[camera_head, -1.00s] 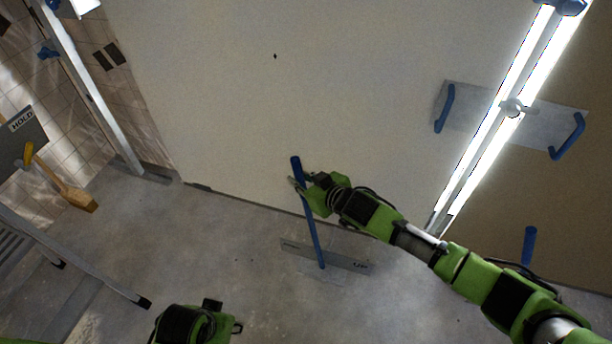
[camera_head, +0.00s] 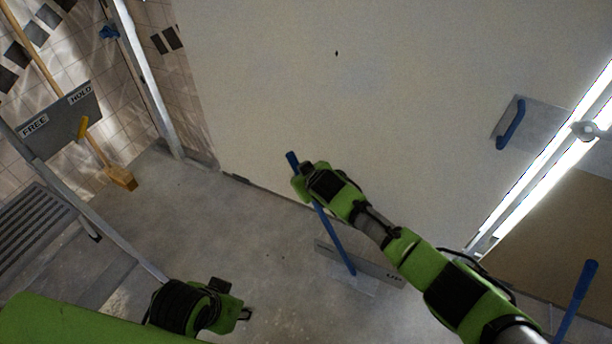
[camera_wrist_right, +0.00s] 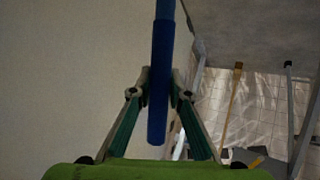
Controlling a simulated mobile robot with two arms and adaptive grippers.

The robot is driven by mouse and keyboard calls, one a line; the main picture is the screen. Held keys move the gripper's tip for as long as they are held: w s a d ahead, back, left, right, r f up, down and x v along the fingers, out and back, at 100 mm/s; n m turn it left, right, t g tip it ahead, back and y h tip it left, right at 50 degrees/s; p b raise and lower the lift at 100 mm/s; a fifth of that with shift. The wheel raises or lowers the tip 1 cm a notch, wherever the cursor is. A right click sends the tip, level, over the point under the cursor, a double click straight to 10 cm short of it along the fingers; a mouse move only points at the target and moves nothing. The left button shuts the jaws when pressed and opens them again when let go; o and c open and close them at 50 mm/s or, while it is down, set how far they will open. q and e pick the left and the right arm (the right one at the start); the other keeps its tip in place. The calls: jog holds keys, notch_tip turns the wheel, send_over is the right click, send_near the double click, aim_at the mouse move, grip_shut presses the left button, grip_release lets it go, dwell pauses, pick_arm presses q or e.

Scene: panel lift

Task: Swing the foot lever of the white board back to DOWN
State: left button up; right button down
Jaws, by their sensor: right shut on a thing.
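The white board (camera_head: 400,110) fills the upper middle of the head view. Its blue foot lever (camera_head: 338,245) rises from a grey foot plate (camera_head: 375,268) on the floor and leans up-left. The plate's right end reads UP; I cannot read a label at its other end. My right gripper (camera_head: 301,180) is shut on the lever near its upper end, in front of the board. In the right wrist view the lever (camera_wrist_right: 158,90) runs between both fingers. My left gripper (camera_head: 246,314) is low in the head view, away from the lever; its jaws are unclear.
A sign marked FREE and HOLD (camera_head: 58,125) and a yellow-handled brush (camera_head: 122,180) are at the left. A metal rail (camera_head: 100,218) crosses the lower left. Bright lamp tubes (camera_head: 540,165) and another blue lever (camera_head: 575,300) are at the right. Floor left of the lever is clear.

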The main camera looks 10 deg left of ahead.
jog(key=shift+a, duration=0.3)
jog(key=shift+s, duration=0.1)
jog(key=shift+a, duration=0.15)
jog(key=c, duration=2.1)
grip_release()
jog(key=shift+o, duration=1)
jog(key=shift+a+f, duration=0.25)
jog(key=shift+d+r, duration=0.1)
jog(key=shift+d, duration=0.05)
jog(key=shift+d, duration=0.1)
jog(key=v, duration=1.1)
jog(key=shift+s+r, duration=0.2)
jog(key=shift+r, duration=0.1)
